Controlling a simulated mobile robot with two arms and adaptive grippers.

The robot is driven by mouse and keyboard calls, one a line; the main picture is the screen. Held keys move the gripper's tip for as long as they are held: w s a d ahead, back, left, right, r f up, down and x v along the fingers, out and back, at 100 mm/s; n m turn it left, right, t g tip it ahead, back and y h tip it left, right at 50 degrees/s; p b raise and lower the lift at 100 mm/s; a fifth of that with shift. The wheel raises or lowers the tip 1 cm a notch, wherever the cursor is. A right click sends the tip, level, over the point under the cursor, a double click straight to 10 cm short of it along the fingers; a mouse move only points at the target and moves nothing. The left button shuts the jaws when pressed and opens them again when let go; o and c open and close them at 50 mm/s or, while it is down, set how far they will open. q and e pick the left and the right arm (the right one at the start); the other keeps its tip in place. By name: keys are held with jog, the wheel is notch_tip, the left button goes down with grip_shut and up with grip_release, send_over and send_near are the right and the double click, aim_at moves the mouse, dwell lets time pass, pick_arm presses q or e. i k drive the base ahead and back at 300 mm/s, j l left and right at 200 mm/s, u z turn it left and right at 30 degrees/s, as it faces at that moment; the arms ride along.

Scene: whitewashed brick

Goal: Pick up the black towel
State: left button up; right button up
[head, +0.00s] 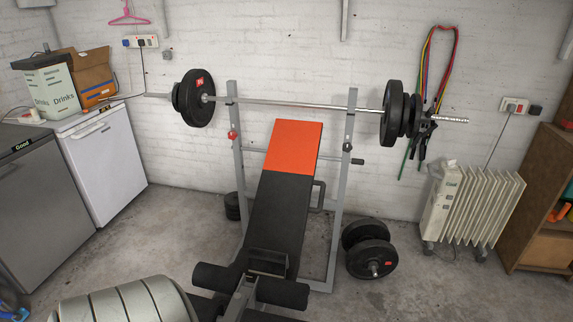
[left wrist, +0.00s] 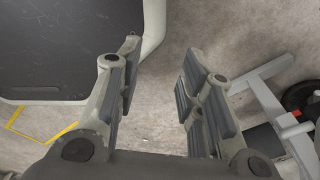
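I cannot pick out a separate black towel in either view. The weight bench in the head view has a black lower pad (head: 276,212) and an orange upper part (head: 292,147); I cannot tell whether any of the black is cloth. In the left wrist view my left gripper (left wrist: 162,55) is open, with bare concrete floor between its fingers and nothing held. My left gripper does not show in the head view. My right gripper is in neither view.
A barbell (head: 300,104) rests across the bench uprights. Weight plates (head: 371,255) stand on the floor to the right. A white radiator (head: 474,207) and a wooden shelf (head: 535,200) are further right. A white fridge (head: 103,165) stands left.

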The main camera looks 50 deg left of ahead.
aim_at(260, 261)
jog(key=i+l+u, duration=0.15)
jog(key=i+u, duration=0.3)
jog(key=i+l+u, duration=0.2)
jog(key=u, duration=0.25)
jog(key=i+l+u, duration=0.6)
jog(key=l+u, duration=0.3)
jog(key=j, duration=0.1)
